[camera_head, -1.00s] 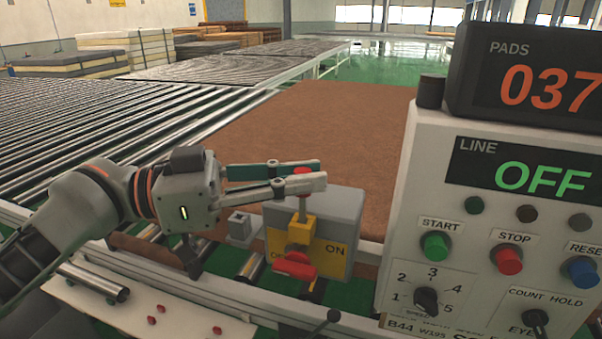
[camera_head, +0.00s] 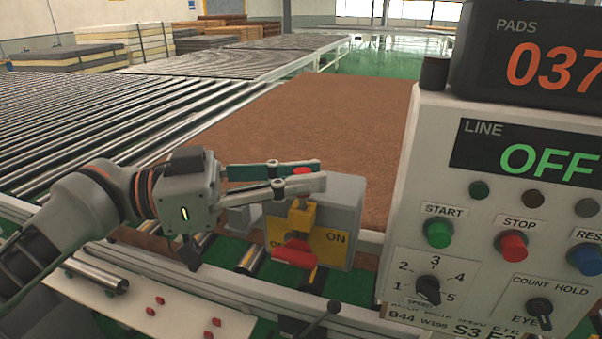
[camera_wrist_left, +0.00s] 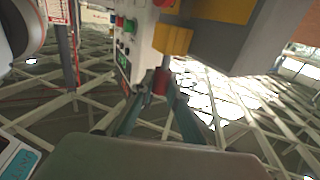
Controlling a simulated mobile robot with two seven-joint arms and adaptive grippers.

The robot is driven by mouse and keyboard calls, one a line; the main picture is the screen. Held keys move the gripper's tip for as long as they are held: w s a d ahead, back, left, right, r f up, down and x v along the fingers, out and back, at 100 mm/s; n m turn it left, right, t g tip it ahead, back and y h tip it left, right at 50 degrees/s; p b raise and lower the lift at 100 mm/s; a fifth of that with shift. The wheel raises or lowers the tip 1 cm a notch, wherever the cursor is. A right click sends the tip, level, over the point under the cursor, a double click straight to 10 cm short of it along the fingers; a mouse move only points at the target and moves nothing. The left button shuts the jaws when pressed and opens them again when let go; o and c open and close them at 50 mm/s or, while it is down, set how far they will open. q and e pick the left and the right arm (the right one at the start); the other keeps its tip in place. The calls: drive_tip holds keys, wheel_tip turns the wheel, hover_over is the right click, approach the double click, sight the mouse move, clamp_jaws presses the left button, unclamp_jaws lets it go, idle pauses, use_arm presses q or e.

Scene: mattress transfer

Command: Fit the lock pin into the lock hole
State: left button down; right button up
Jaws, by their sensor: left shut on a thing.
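My left gripper (camera_head: 308,177) is shut on the red-headed lock pin (camera_head: 303,170), above the yellow lock bracket (camera_head: 300,217) on the front of the grey switch box (camera_head: 345,205). The pin's lower part is hidden by the finger and bracket. In the left wrist view, the red pin head (camera_wrist_left: 160,82) sits between the fingers, with a short grey shaft meeting the yellow bracket (camera_wrist_left: 173,40). I cannot tell how deep the pin is in the lock hole. The red switch handle (camera_head: 295,252) lies below the bracket. My right gripper is not in view.
The control panel (camera_head: 470,200) stands close on the right, its display reading OFF. A brown pad (camera_head: 310,125) lies behind the box. Rollers (camera_head: 80,120) stretch to the left. Several red pins (camera_head: 160,300) lie on a white ledge at the front.

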use_arm(q)
drive_tip(key=shift+f+b, duration=0.65)
drive_tip(key=shift+f, duration=0.45)
drive_tip(key=c, duration=1.9)
unclamp_jaws()
drive_tip(key=shift+a+f, duration=0.1)
drive_tip(key=shift+a, duration=0.5)
drive_tip(key=v, duration=1.1)
drive_tip(key=shift+s+d, duration=0.1)
